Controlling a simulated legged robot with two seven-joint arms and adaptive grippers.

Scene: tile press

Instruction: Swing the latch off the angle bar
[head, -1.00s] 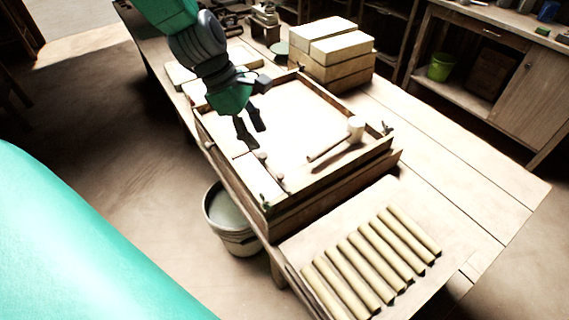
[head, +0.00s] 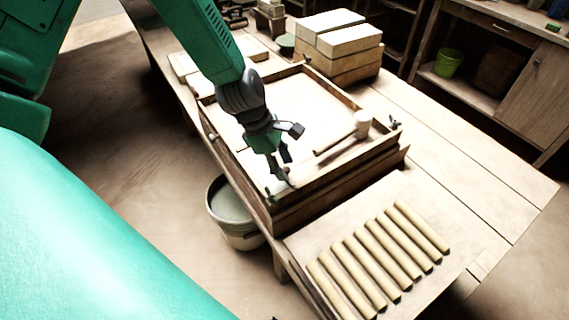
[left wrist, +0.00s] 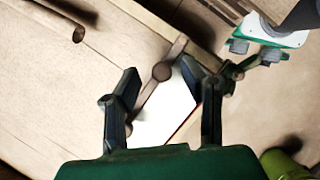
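My left gripper (head: 284,168) is over the near corner of the wooden press tray (head: 322,180). In the left wrist view its two dark fingers (left wrist: 163,90) stand apart. A brown wooden latch (left wrist: 150,94) with a round knob shows between them, slanting away from a long wooden bar; I see no clear grip on it. In the head view the gripper mostly hides the latch. I cannot tell for certain which rail is the angle bar.
A mallet (head: 362,122) lies at the tray's right side. Several pale rods (head: 375,262) lie on the near bench board. Stacked blocks (head: 338,42) stand behind the tray. A bucket (head: 230,210) is below the bench's left edge.

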